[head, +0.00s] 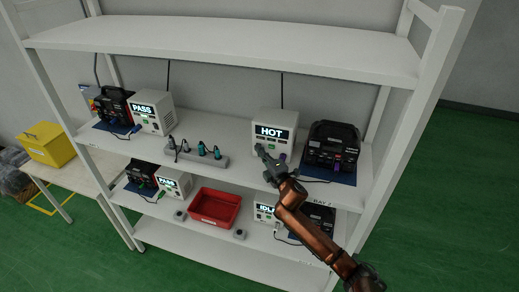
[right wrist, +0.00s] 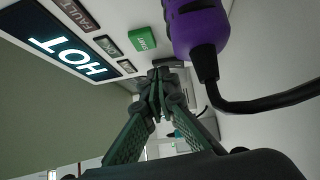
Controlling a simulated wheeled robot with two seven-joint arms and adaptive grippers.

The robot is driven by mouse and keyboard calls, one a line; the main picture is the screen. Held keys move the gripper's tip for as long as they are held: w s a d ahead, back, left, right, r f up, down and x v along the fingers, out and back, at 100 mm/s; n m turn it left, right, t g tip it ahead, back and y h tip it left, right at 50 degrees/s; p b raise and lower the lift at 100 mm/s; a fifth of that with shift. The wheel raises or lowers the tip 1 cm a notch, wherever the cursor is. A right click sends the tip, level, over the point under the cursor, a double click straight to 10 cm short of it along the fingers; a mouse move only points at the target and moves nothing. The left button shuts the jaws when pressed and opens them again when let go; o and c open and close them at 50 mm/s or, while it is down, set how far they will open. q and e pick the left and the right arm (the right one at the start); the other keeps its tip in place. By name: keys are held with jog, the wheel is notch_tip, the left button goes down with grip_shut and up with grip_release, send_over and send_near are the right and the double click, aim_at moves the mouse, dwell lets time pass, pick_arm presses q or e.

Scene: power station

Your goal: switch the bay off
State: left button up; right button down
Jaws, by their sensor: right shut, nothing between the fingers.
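A white tester box (head: 274,120) stands on the upper equipment shelf, its screen reading HOT; the screen also shows in the right wrist view (right wrist: 72,42). Its front has a green START button (right wrist: 142,39) and small labelled lamps, one reading FAULT. A purple plug (right wrist: 196,27) with a black cable is beside the button. My right gripper (head: 262,149) is at the lower front of this box, fingers shut and empty. In the right wrist view its fingertips (right wrist: 158,75) are close to the panel below the START button and partly hide it; I cannot tell whether they touch. My left gripper is out of view.
A black unit (head: 332,145) on a blue mat stands right of the box. A power strip (head: 198,160) with teal plugs lies to its left, beyond it a PASS tester (head: 152,112). The lower shelf holds a red tray (head: 214,208) and more testers. A yellow box (head: 47,145) is far left.

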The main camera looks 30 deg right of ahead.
jog(key=shift+f, duration=0.15)
jog(key=shift+a, duration=0.2)
jog(key=s+a+p, duration=0.1)
jog(key=s+a+r+p, duration=0.1)
jog(key=a, duration=0.1)
jog(key=shift+s, duration=0.4)
jog(key=s+b, duration=0.1)
jog(key=s, duration=0.3)
jog(key=s+b, duration=0.1)
jog(key=s, duration=0.4)
jog(key=shift+s+a+r, duration=0.1)
jog(key=shift+a+r, duration=0.05)
jog(key=shift+s+a+r, duration=0.1)
jog(key=shift+s+r, duration=0.05)
jog(key=shift+s, duration=0.15)
jog(key=shift+w, duration=0.1)
